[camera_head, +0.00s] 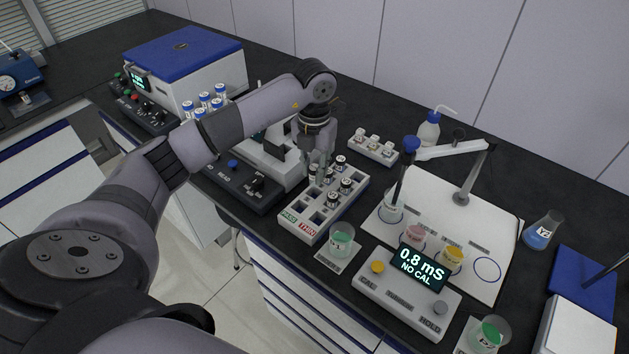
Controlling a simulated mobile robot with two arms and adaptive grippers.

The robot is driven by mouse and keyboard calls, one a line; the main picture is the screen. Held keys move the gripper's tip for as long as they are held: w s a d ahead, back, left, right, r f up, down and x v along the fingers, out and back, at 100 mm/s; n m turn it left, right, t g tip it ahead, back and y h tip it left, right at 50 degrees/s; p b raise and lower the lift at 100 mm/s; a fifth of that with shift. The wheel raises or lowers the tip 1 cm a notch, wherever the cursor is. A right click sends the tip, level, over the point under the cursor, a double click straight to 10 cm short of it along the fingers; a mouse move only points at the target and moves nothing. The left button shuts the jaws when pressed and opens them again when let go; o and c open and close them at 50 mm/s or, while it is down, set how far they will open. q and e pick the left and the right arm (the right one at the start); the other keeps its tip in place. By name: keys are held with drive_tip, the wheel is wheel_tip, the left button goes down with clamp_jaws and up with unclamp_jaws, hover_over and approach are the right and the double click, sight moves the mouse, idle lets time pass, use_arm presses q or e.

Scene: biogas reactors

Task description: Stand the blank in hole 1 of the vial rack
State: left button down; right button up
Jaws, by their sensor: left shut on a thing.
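The long white rack (345,213) stands on the dark bench in the middle, with black-capped vials in its far part and empty holes nearer its PASS and THIN labels. My left gripper (320,170) points down over the far left end of this rack. It is shut on a small vial, mostly hidden by the fingers; I cannot tell whether that vial is in a hole or just above one. I cannot read which vial is the blank or which hole is 1. A smaller white rack (384,158) with a few vials stands behind. My right gripper is not in view.
A grey-white instrument (243,187) stands close left of the gripper. A beaker of green liquid (341,240) is near the rack's front right. A conductivity meter (408,296) reading 0.8 mS and a probe arm (452,150) over a white mat stand to the right.

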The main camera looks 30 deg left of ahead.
use_arm(q)
drive_tip(key=shift+a+f, duration=0.1)
drive_tip(key=shift+f, duration=0.7)
wheel_tip(320, 180, down, 3)
drive_tip(key=shift+f+p, duration=0.2)
drive_tip(key=shift+p, duration=0.25)
drive_tip(key=shift+f, duration=0.45)
drive_tip(key=c, duration=1.7)
unclamp_jaws()
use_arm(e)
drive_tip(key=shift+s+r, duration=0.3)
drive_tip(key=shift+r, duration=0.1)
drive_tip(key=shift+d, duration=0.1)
